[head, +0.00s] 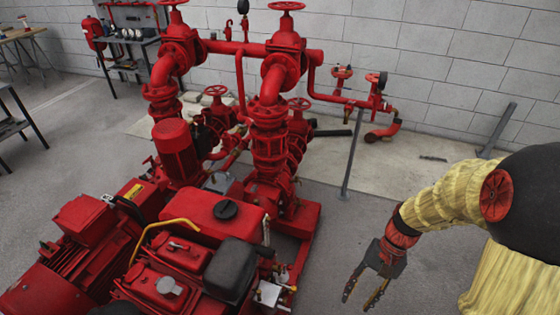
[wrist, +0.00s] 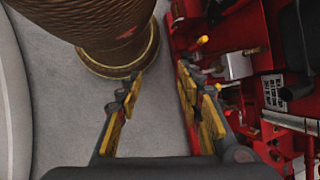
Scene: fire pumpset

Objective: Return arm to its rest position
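My arm reaches in from the right of the head view, wrapped in a yellow cover with red and black joints. My gripper (head: 362,289) hangs at its end, pointing down and to the left, with its two fingers spread apart and nothing between them. In the wrist view my gripper (wrist: 158,90) shows both fingers with yellow pads, open over bare grey floor. The red fire pumpset (head: 215,225) stands to the left of my gripper, apart from it in the head view. Parts of the red pumpset (wrist: 270,60) fill the right side of the wrist view.
A thin grey post (head: 353,155) stands behind my gripper. Red pipes with handwheels (head: 286,45) rise at the back before a block wall (head: 450,65). A workbench (head: 140,45) stands at the back left. The floor (head: 330,225) between pumpset and arm is clear.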

